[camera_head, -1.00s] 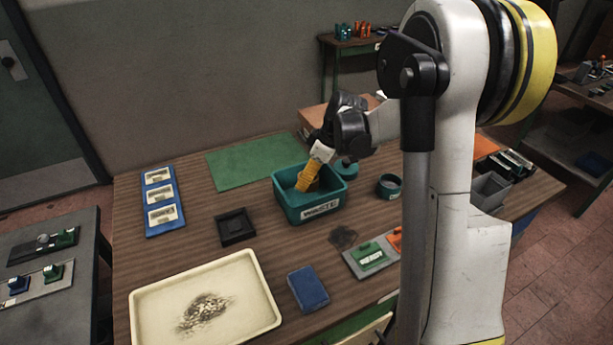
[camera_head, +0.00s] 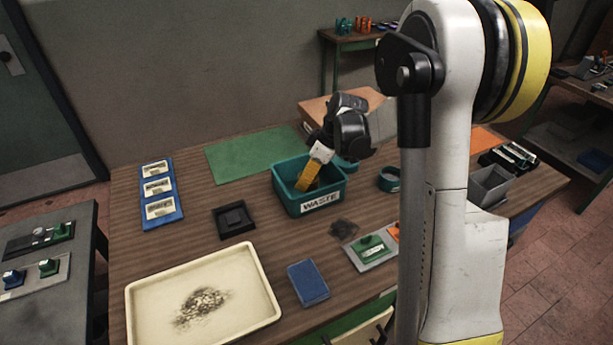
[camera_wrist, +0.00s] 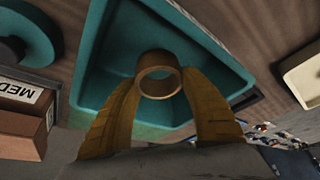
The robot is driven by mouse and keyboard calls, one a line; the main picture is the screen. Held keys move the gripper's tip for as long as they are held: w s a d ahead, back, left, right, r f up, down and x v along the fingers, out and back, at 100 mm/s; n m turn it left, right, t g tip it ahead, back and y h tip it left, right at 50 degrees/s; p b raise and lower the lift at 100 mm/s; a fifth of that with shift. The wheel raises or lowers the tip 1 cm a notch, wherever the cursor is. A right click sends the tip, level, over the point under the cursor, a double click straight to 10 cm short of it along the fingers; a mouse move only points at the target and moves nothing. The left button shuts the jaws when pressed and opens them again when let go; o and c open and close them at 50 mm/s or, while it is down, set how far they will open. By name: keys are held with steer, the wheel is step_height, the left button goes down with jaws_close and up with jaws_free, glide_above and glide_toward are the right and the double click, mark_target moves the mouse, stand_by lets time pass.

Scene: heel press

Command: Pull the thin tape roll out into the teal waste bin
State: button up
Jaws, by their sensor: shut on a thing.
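The teal waste bin (camera_head: 291,207) stands on the wooden workbench, with a WASTE label on its front. My gripper (camera_head: 306,182) reaches down into it with yellow fingers, and the bin wall partly hides the fingertips. In the wrist view the fingers are shut on a thin brown tape roll (camera_wrist: 159,60), one finger on each side. The roll shows as a ring over the inside of the bin (camera_wrist: 100,82). Whether it touches the bin floor I cannot tell. The roll is not distinguishable in the head view.
A teal ring (camera_head: 389,180) lies right of the bin. A green mat (camera_head: 245,155) is behind left, a black square tray (camera_head: 234,221) left. A cream tray (camera_head: 150,300) with debris and a blue block (camera_head: 308,283) are in front. A cardboard box (camera_head: 325,108) stands behind.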

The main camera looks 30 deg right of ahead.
steer(key=shift+f+b, duration=0.9)
steer(key=shift+f, duration=0.4)
steer(key=o, duration=1.5)
steer(key=shift+r, duration=0.1)
step_height(320, 180, up, 11)
steer(key=p, duration=0.7)
stand_by(0.4)
stand_by(0.3)
